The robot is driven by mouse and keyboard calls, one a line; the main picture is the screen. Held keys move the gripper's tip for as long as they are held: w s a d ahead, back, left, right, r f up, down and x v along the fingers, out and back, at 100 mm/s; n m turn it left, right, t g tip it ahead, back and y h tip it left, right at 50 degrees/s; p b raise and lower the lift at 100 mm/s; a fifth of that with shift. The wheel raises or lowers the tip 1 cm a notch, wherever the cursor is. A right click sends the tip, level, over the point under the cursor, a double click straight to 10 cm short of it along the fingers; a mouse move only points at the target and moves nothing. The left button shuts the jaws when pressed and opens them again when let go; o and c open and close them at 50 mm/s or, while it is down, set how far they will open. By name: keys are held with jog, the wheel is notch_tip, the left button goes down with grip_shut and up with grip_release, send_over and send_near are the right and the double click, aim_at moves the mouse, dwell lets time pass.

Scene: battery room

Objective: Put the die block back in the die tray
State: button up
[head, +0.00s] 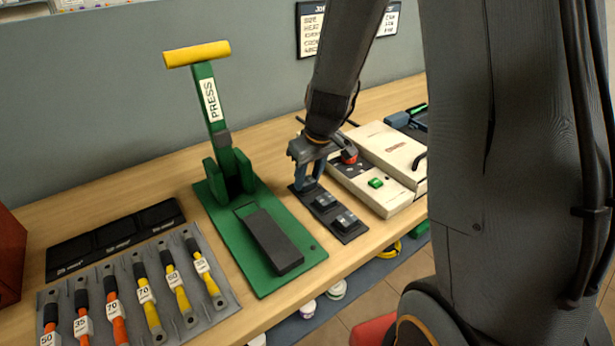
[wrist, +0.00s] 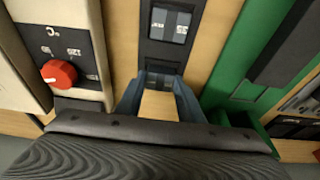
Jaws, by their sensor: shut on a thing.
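The die tray (head: 349,236) is a narrow dark strip on the bench, between the green press and the cream machine. Two grey die blocks sit in its near and middle places. It also shows in the wrist view (wrist: 146,48), with one block ahead of my fingers. My gripper (head: 308,184) points down at the tray's far end. Its blue-grey fingers (wrist: 161,80) are closed on a small dark die block (wrist: 162,80), mostly hidden between the fingertips. The held block is at or just above the far place; I cannot tell whether it touches the tray.
The green press (head: 212,215) with a yellow handle stands left of the tray. The cream machine (head: 385,150), with a red knob (wrist: 58,73), stands close on the right.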

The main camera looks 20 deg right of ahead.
jog(key=shift+f, duration=0.15)
jog(key=o, duration=1.3)
jog(key=shift+r, duration=0.35)
jog(key=a+b+v, duration=0.1)
jog(key=v, duration=1)
jog(key=s+f+m, duration=0.1)
jog(key=s+f, duration=0.1)
jog(key=s, duration=0.3)
jog(key=s+f+m+g, duration=0.1)
jog(key=s+f, duration=0.1)
jog(key=s, duration=0.2)
jog(key=s+f+m+g+h, duration=0.1)
jog(key=s+f, duration=0.2)
jog(key=s, duration=0.2)
jog(key=shift+s+m, duration=0.3)
